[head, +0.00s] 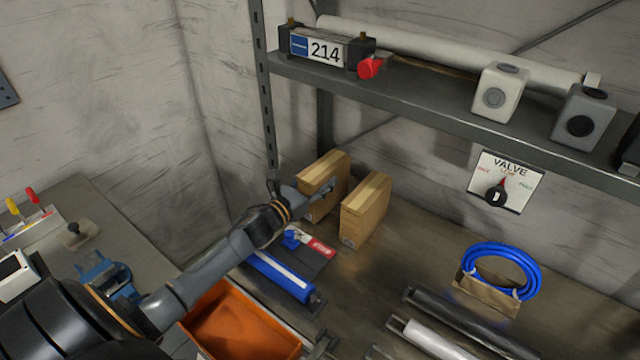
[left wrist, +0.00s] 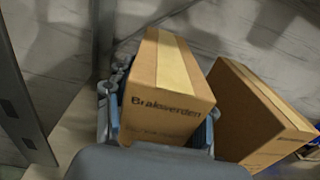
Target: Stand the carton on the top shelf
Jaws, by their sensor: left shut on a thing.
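Two brown cardboard cartons stand upright side by side on the lower surface in the head view. My left gripper (head: 317,190) is shut on the left carton (head: 325,168), with its fingers on the carton's sides. In the left wrist view this carton (left wrist: 168,85) sits between the fingers and reads "Brakwerden". Its base is hidden there by my gripper. The other carton (head: 366,210) stands just to the right, and it also shows in the left wrist view (left wrist: 255,115). The top shelf (head: 440,100) is above and behind the cartons. My right gripper is not in view.
The top shelf bears a "214" unit (head: 325,48) with a red knob, a long pale tube (head: 450,52) and two grey blocks (head: 498,92). Below are a blue coil (head: 500,265), dark and white rolls (head: 465,325) and an orange bin (head: 235,325). A shelf post (head: 265,90) stands left of the cartons.

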